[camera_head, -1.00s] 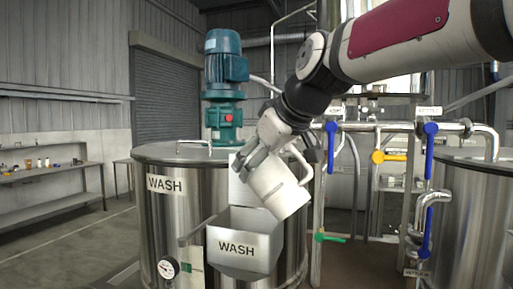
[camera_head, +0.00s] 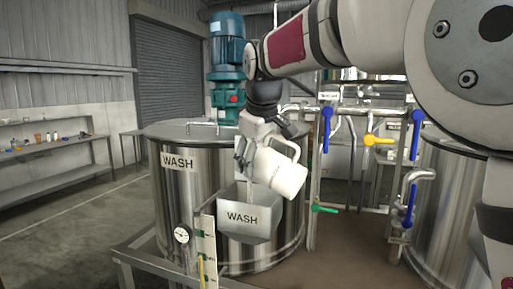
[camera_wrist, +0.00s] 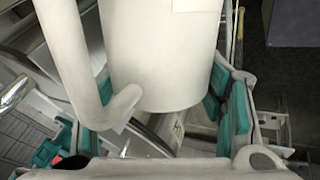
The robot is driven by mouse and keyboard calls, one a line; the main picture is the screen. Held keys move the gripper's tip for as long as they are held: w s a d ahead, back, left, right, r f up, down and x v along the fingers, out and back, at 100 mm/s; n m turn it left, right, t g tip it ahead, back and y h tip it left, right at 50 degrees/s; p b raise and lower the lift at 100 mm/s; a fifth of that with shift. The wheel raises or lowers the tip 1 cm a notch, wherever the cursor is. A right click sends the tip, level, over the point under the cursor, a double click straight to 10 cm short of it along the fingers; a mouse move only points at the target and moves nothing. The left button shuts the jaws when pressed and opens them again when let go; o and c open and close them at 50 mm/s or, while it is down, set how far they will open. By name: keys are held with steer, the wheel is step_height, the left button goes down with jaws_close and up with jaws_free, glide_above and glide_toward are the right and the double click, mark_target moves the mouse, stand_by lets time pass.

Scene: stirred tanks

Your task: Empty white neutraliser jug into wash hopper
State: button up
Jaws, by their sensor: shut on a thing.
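My gripper (camera_head: 246,158) is shut on the white jug (camera_head: 282,174). The jug is tilted, with its handle up and to the right and its far end pointing down to the right. In the head view it overlaps the upper right of the grey metal hopper (camera_head: 249,220) marked WASH; the hopper is on the front of the steel tank (camera_head: 178,200). In the wrist view the jug (camera_wrist: 165,50) sits between the green-padded fingers (camera_wrist: 222,98), handle at left. I cannot see inside the jug or any liquid.
A teal motor (camera_head: 227,50) stands above the tank. Pipes with blue valve handles (camera_head: 327,130), a yellow one (camera_head: 378,140) and a green one (camera_head: 325,209) are to the right. Another steel tank (camera_head: 450,215) is at far right. A gauge (camera_head: 182,235) is below the WASH label.

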steer(key=g+h, duration=0.1)
steer(key=w+a+f+h+b, duration=0.1)
steer(key=shift+w+a+n+g+h, duration=0.15)
steer(key=shift+a+n+g+h, duration=0.05)
steer(key=shift+n+g+h, duration=0.2)
steer(key=h+b, duration=0.1)
steer(key=g+h+b, duration=0.1)
steer(key=a+g+h+b, duration=0.1)
steer(key=b, duration=0.1)
steer(key=shift+w+a+f+n, duration=0.1)
steer(key=shift+w+f+n, duration=0.15)
steer(key=shift+n, duration=0.15)
steer(key=shift+s+r, duration=0.1)
steer(key=shift+r, duration=0.05)
steer(key=shift+c, duration=0.2)
stand_by(1.3)
